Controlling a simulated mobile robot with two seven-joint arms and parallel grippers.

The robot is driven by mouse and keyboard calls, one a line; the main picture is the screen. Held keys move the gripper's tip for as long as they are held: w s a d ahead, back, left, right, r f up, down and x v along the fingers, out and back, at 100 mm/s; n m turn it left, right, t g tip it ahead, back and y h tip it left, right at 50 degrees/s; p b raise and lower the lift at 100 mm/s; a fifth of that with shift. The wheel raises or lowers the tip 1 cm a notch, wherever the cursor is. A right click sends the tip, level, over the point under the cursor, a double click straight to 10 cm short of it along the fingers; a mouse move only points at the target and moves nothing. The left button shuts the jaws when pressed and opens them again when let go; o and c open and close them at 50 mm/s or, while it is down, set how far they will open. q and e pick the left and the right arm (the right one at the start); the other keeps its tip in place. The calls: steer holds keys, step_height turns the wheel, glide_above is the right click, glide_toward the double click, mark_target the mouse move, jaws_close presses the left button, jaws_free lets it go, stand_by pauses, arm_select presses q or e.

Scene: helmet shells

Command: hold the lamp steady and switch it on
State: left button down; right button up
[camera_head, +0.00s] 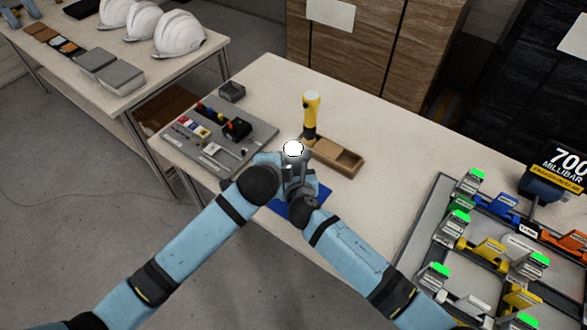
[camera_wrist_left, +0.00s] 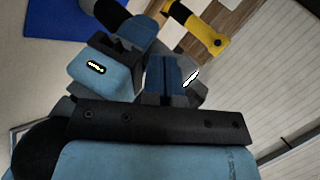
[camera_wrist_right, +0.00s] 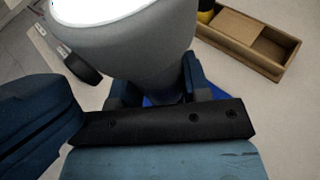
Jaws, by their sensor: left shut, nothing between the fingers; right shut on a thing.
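The lamp (camera_head: 292,148) stands over the blue mat (camera_head: 281,210), its rounded head glowing bright white. In the right wrist view the lamp's grey body (camera_wrist_right: 135,52) fills the top, with its bright face cut by the frame edge. My right gripper (camera_head: 293,180) is shut on the lamp, a finger at each side of the grey body. My left gripper (camera_wrist_left: 168,75) is shut and empty, close beside the lamp and my right gripper. Its dark blue fingers show at the left of the right wrist view (camera_wrist_right: 38,125).
A grey board (camera_head: 222,135) with small parts lies left. A rack of coloured parts (camera_head: 480,240) is at right. White helmets (camera_head: 179,34) sit on another table.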

arm_select(q)
steer(key=shift+s+a, duration=0.2)
steer(key=shift+s, duration=0.15)
steer(key=shift+a, duration=0.1)
steer(key=s+a, duration=0.1)
steer(key=s, duration=0.1)
steer(key=s+a, duration=0.2)
steer(key=shift+s+a, duration=0.2)
steer(key=shift+s, duration=0.2)
arm_select(e)
steer(key=o, duration=1.1)
steer(key=shift+o, duration=0.2)
